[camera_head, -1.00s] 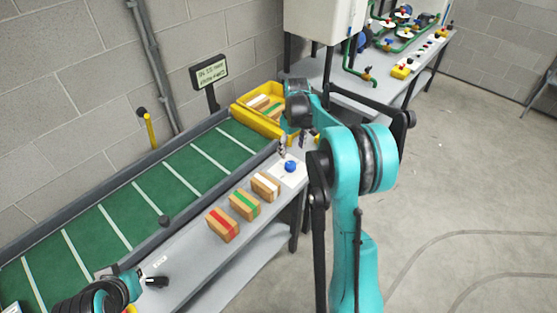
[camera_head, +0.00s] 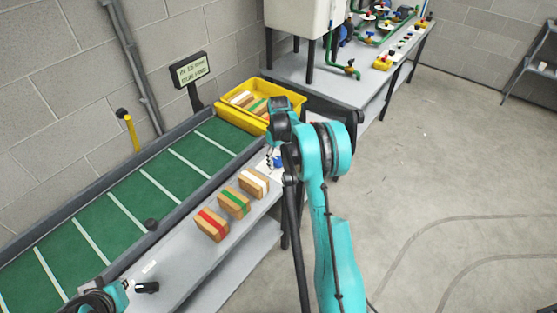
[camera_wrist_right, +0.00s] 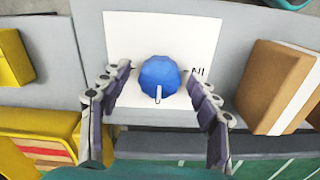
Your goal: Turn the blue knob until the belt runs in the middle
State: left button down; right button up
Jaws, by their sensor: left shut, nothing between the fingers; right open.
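The blue knob (camera_wrist_right: 160,77), with a white pointer mark, sits on a white plate (camera_wrist_right: 130,30) at the belt table's end; it shows partly in the head view (camera_head: 281,160). My right gripper (camera_wrist_right: 158,122) is open. In the right wrist view its fingers lie on either side of the knob, with gaps to it. In the head view the right gripper (camera_head: 270,159) is over the plate and partly covers the knob. The green belt (camera_head: 125,205) has white cross lines; I cannot tell how centred it runs. My left gripper (camera_head: 120,290) is shut and empty at the lower left.
Three wooden blocks with red (camera_head: 211,225), green (camera_head: 234,202) and white (camera_head: 254,182) stripes stand on the grey ledge. A yellow bin (camera_head: 233,115) with blocks stands at the belt's far end. A small sign (camera_head: 191,70) stands behind; its text is unreadable.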

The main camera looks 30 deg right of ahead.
jog(key=c, duration=1.2)
jog(key=shift+o, duration=0.2)
jog(key=m, duration=0.4)
jog(key=shift+m, duration=0.3)
jog(key=m, duration=0.4)
jog(key=shift+a+m+p, duration=0.1)
jog(key=shift+m+p, duration=0.2)
jog(key=shift+m, duration=0.4)
